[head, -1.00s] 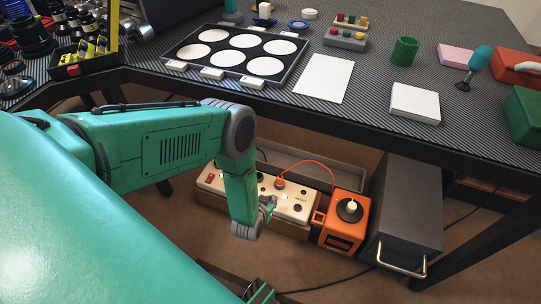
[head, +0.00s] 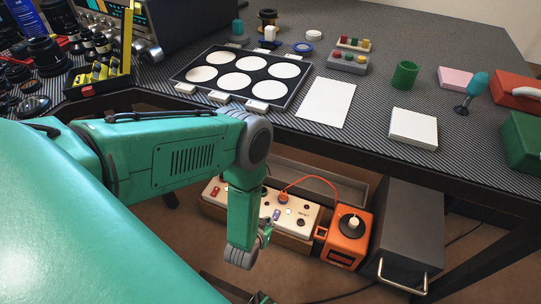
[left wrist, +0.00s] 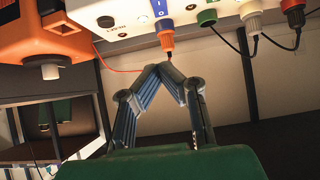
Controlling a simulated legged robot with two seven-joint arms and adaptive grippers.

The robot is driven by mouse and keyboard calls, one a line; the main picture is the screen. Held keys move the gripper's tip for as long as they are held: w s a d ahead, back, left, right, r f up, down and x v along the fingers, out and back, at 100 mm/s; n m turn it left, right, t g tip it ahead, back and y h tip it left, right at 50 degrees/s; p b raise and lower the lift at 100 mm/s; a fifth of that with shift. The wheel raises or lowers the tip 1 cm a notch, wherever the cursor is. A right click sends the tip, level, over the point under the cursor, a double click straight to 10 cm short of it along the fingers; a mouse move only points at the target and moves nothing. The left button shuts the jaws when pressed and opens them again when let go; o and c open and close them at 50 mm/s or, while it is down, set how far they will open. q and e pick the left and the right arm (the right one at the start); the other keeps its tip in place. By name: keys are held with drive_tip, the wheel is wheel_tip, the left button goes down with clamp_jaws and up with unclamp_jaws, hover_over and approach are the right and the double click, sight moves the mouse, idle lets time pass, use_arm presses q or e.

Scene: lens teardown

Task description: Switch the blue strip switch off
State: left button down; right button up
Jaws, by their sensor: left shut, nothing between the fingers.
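The white power strip (head: 302,216) lies on a ledge under the table. Its blue switch (head: 276,214) shows just right of my left forearm, and also at the top of the left wrist view (left wrist: 161,8). My left gripper (head: 266,234) is just in front of the strip, below the blue switch. In the left wrist view its fingers (left wrist: 162,70) meet at the tips, shut and empty, below an orange plug (left wrist: 166,40) under the blue switch. The tips look apart from the switch. The switch's tilt is too small to tell. My right gripper is not in view.
A red switch (head: 214,191) sits at the strip's left end. An orange box (head: 346,240) stands right of the strip, joined by an orange cable (head: 318,180). A dark grey cabinet (head: 408,225) is further right. The tabletop edge (head: 400,158) overhangs them.

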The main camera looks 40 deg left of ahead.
use_arm(q)
drive_tip(key=b, duration=0.5)
hover_over(279, 211)
drive_tip(key=s, duration=0.3)
drive_tip(key=f, duration=0.6)
drive_tip(key=shift+s+d, duration=0.1)
drive_tip(key=shift+d, duration=0.3)
drive_tip(key=shift+w+a+f+b, duration=0.1)
drive_tip(key=shift+w+f+b, duration=0.15)
drive_tip(key=shift+f+b, duration=0.3)
drive_tip(key=shift+w+a+f+b, duration=0.1)
drive_tip(key=shift+w+f+b, duration=0.15)
drive_tip(key=shift+f, duration=0.45)
drive_tip(key=shift+w+d+f+b, duration=0.15)
drive_tip(key=shift+f+b, duration=0.35)
drive_tip(key=shift+f, duration=0.25)
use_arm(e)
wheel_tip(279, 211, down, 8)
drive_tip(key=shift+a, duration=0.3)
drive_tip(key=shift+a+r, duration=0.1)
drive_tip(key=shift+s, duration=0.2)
